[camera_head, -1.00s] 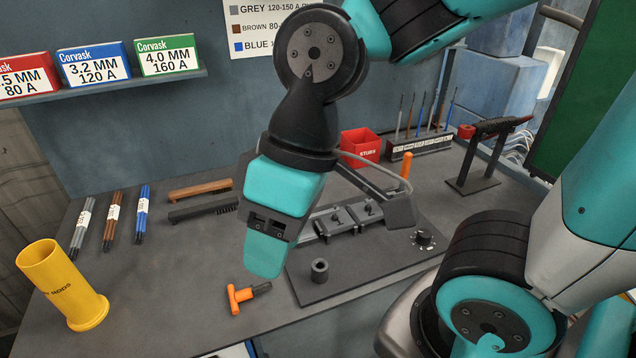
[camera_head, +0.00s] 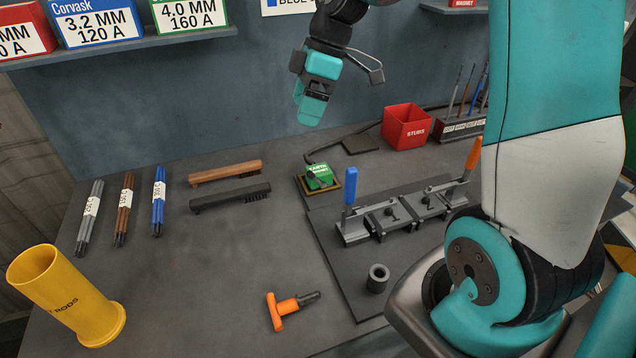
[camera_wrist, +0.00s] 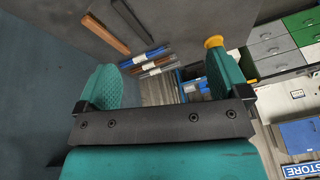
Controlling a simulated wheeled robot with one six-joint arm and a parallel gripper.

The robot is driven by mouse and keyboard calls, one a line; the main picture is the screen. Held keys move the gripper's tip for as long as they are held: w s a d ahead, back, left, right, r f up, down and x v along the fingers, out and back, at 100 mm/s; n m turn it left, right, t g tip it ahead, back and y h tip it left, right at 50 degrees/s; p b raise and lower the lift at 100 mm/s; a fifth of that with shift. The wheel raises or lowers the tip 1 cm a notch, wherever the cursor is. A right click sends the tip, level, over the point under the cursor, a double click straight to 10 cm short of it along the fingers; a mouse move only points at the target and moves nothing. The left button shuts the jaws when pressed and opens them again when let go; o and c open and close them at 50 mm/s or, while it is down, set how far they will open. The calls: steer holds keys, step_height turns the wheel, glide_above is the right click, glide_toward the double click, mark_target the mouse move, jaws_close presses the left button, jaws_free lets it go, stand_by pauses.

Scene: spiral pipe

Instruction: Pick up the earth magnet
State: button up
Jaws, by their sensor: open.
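The earth magnet (camera_head: 319,176) is a small green block with white lettering. It sits on a dark, yellow-edged pad at the back of the bench in the head view, left of the blue-handled clamp. My gripper (camera_head: 308,108) is above and behind it, clear of the bench, with teal fingers. In the wrist view my gripper (camera_wrist: 160,85) has its two fingers wide apart with nothing between them. The magnet does not show in the wrist view.
Clamps with a blue handle (camera_head: 350,186) and an orange handle (camera_head: 474,155) stand right of the magnet. A red stub box (camera_head: 407,127) is behind. Brushes (camera_head: 230,197) lie left. An orange T-handled tool (camera_head: 284,309) and yellow rod holder (camera_head: 62,297) are in front.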

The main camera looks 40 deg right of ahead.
steer(key=w+d+f+n+b, duration=0.1)
steer(key=w+d+f, duration=0.1)
steer(key=d+f, duration=0.35)
steer(key=w+d+f+n, duration=0.2)
steer(key=d, duration=0.7)
steer(key=p, duration=0.2)
glide_above(321, 170)
steer(key=d, duration=0.3)
steer(key=f, duration=1)
steer(key=shift+s+a+f, duration=0.15)
steer(key=shift+s+a, duration=0.1)
steer(key=shift+s, duration=0.1)
steer(key=shift+a+p+x, duration=0.2)
steer(key=shift+p+x, duration=1.15)
steer(key=shift+x, duration=1.7)
steer(key=shift+w, duration=0.2)
steer(key=c, duration=1.3)
steer(key=shift+c, duration=1)
steer(key=shift+r, duration=0.25)
